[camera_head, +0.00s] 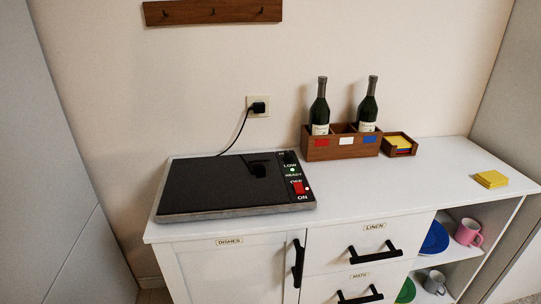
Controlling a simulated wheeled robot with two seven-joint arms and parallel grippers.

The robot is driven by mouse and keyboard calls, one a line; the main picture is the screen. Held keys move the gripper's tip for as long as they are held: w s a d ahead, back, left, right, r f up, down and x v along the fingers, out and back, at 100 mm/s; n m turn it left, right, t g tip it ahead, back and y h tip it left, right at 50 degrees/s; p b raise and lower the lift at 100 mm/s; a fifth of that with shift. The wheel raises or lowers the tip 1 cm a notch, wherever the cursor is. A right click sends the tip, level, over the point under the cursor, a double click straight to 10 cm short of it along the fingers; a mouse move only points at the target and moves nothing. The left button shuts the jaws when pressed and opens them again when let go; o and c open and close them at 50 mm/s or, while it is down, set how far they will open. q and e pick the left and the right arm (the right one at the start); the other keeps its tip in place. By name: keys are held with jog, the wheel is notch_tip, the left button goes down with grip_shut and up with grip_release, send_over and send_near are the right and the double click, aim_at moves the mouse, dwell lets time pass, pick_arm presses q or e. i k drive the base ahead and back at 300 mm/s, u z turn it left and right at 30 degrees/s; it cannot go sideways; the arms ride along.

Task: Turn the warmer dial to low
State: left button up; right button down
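The warmer (215,185) is a flat black plate with a grey rim on the left half of the white counter. A control strip runs down its right side, with the labels LOW, READY, OFF and ON. A dark dial (290,156) seems to sit at the strip's far end, above LOW; it is too small and dark to tell where it points. A red switch (299,188) is near the ON label, with a small lit spot beside it. A green light (292,170) shows between LOW and READY. Neither of my grippers is in view.
A black plug (258,107) sits in the wall socket, its cord running behind the warmer. A wooden rack (345,148) with two bottles and a small wooden holder (400,146) stand at the back. Yellow pieces (491,179) lie at right. The counter's front middle is clear.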

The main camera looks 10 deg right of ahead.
aim_at(289, 154)
jog(key=u, duration=0.1)
jog(key=i, duration=0.65)
jog(key=z, duration=1.4)
